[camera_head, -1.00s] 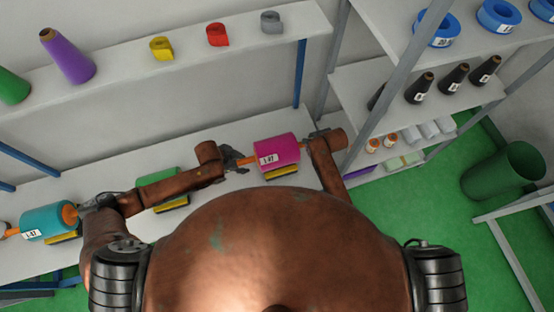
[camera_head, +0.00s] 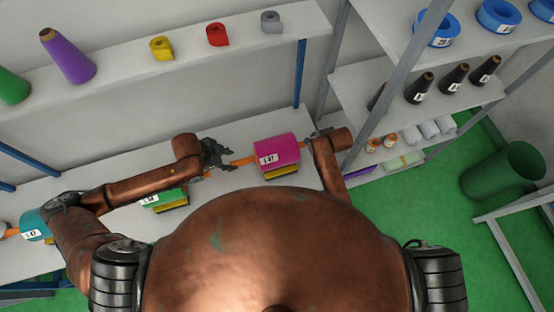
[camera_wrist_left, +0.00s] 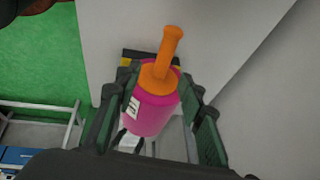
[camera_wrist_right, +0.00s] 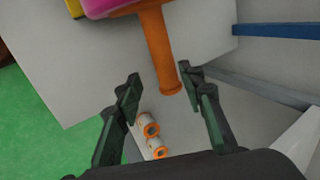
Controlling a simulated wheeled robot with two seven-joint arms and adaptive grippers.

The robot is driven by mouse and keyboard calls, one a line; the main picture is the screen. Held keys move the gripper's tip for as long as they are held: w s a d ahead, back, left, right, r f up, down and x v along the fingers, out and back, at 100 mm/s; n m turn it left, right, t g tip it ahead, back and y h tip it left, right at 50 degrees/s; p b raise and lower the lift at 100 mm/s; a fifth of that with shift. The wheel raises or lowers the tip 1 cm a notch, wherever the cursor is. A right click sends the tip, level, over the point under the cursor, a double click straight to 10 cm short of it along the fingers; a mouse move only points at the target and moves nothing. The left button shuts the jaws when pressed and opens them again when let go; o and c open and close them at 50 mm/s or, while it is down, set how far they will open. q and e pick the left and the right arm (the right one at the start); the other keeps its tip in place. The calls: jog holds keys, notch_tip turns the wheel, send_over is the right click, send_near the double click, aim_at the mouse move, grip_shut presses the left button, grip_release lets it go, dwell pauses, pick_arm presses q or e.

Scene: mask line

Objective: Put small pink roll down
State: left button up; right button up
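The pink roll (camera_head: 276,150), with a white label and an orange spindle through it, lies on a black-and-yellow stand (camera_head: 281,174) on the white shelf. My left gripper (camera_head: 226,154) is open at the left end of the spindle. In the left wrist view, the pink roll (camera_wrist_left: 150,112) and spindle (camera_wrist_left: 168,45) show between its spread fingers. My right gripper is open at the other end; in the right wrist view, the spindle (camera_wrist_right: 158,50) reaches between its fingertips (camera_wrist_right: 162,78) without visible contact. The right fingers are mostly hidden in the head view.
A green roll (camera_head: 158,194) and a teal roll (camera_head: 32,224) lie to the left, partly covered by my left arm. A metal rack (camera_head: 388,95) with black cones stands close on the right. A purple cone (camera_head: 68,58) and small tape rolls sit on the upper shelf.

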jog(key=v, duration=0.8)
dwell(0.4)
